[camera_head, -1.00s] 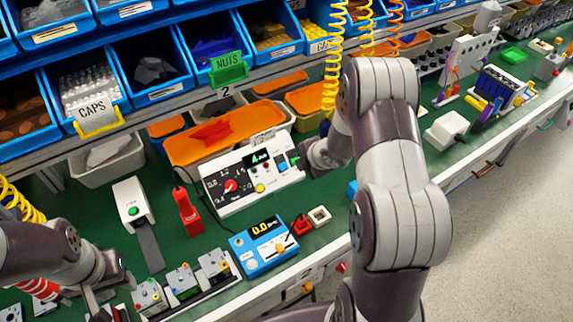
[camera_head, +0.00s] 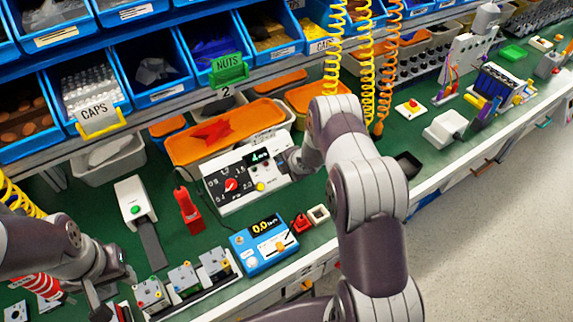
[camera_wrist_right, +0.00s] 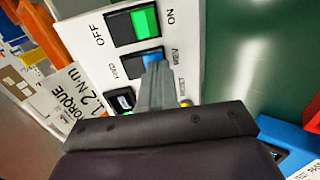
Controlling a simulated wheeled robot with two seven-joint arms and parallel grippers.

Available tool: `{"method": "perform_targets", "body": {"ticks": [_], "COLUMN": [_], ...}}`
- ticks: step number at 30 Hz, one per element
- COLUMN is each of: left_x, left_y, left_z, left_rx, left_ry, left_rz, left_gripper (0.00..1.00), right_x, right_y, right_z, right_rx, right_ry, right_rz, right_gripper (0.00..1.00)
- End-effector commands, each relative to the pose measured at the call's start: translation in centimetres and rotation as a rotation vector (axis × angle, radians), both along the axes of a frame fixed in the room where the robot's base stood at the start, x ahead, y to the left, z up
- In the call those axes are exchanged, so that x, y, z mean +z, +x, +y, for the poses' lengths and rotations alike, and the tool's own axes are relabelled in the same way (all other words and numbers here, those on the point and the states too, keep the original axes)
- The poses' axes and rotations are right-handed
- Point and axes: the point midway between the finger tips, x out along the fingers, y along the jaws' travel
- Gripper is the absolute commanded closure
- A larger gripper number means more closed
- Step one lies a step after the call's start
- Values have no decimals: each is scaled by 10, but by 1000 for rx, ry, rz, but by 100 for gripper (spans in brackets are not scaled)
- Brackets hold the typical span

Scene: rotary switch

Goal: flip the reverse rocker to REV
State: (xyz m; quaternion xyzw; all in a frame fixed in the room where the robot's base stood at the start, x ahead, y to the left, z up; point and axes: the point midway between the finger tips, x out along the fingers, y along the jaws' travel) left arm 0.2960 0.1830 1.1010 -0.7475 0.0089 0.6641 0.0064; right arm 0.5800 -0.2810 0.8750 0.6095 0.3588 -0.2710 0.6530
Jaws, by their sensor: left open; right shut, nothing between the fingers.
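The white control box (camera_head: 222,198) stands on the green bench in the head view, with a red knob (camera_head: 231,185) and a dark display. In the right wrist view its blue reverse rocker (camera_wrist_right: 151,58) sits between the FWD and REV labels. My right gripper (camera_wrist_right: 154,68) is shut and empty, with its tips over the rocker, partly hiding it. I cannot tell whether they touch it or which way it is tipped. In the head view my right gripper is at the box's right end. My left gripper (camera_head: 103,297) is open at the lower left, away from the box.
A green ON/OFF rocker (camera_wrist_right: 132,25) lies just beside the blue one. A blue meter (camera_head: 264,245) and a red tool (camera_head: 187,207) stand near the box. An orange bin (camera_head: 225,132) is behind it. Coiled hoses hang behind my right arm.

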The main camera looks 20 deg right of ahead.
Motion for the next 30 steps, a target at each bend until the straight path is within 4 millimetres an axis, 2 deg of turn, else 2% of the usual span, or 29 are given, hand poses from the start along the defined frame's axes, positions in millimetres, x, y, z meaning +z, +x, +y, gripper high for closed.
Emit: {"method": "perform_targets", "body": {"ticks": [8, 11, 12, 14, 22, 30], "left_x": [-2, -20, -32, -24, -20, -11], "left_y": [0, 0, 0, -1, 0, 0], "left_z": [0, 0, 0, 0, 0, 0], "left_rx": [0, 0, 0, 0, 0, 0], "left_ry": [0, 0, 0, 0, 0, 0], "left_rz": [0, 0, 0, 2, 0, 0], "left_gripper": [57, 57, 57, 57, 57, 57], "right_x": [-1, -11, -16, -5, -2, 11], "right_y": [0, 1, 2, 3, 2, 2], "right_z": [0, 0, 0, 0, 0, 0], "right_rx": [0, 1, 0, 2, 1, 0], "right_ry": [0, 4, 8, 9, 9, 10], "right_rz": [-2, -28, -48, -55, -53, -54], "right_gripper": [100, 100, 100, 100, 100, 100]}}
